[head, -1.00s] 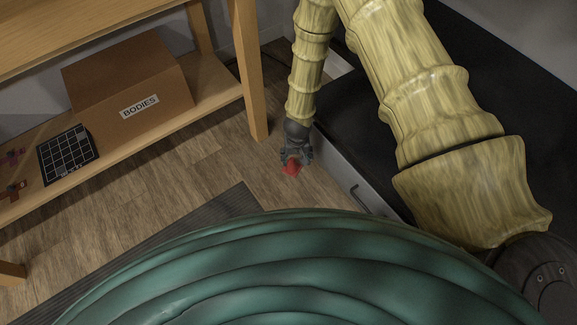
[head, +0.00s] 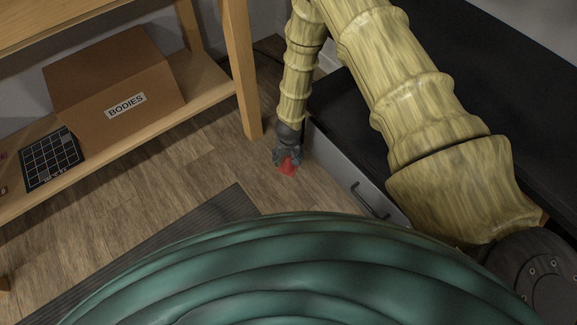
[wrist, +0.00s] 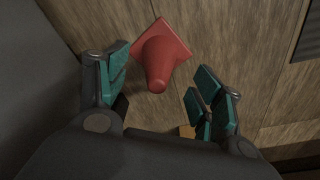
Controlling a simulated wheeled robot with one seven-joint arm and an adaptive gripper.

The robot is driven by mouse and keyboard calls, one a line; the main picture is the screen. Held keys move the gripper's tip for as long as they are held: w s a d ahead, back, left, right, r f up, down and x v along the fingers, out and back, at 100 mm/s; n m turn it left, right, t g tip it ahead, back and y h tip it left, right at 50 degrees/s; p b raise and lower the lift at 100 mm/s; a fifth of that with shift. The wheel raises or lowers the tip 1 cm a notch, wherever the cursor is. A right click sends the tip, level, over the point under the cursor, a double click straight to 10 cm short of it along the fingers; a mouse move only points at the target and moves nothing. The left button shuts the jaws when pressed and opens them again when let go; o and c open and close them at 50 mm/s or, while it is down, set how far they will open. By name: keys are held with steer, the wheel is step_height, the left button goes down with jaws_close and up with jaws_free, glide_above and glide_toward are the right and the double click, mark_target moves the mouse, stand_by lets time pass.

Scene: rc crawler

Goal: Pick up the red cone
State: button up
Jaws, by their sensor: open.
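The red cone (head: 288,168) stands on the wooden floor, between the shelf's front leg and the grey drawer unit. In the wrist view the red cone (wrist: 161,57) shows its square base and its tip, which points toward my gripper. My gripper (head: 286,158) is just above and behind the cone in the head view and partly overlaps it. In the wrist view my gripper (wrist: 157,88) is open, with one teal-padded finger on each side of the cone's tip. I see gaps between the fingers and the cone, wider on the right.
A wooden shelf (head: 243,70) stands at the left, bearing a cardboard box (head: 150,85) marked BODIES and a black gridded tray (head: 50,160). A grey drawer unit (head: 340,165) with a black top is close on the right. A dark mat (head: 215,215) lies in front.

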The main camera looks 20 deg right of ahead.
mark_target(288, 162)
steer(key=shift+w+d+f+b, duration=0.1)
steer(key=shift+w+f+b, duration=0.1)
steer(key=shift+f+b, duration=0.65)
steer(key=shift+w+d+f+b, duration=0.15)
steer(key=shift+f+b, duration=0.15)
steer(key=shift+f, duration=1)
steer(key=c, duration=1)
steer(key=shift+o, duration=0.2)
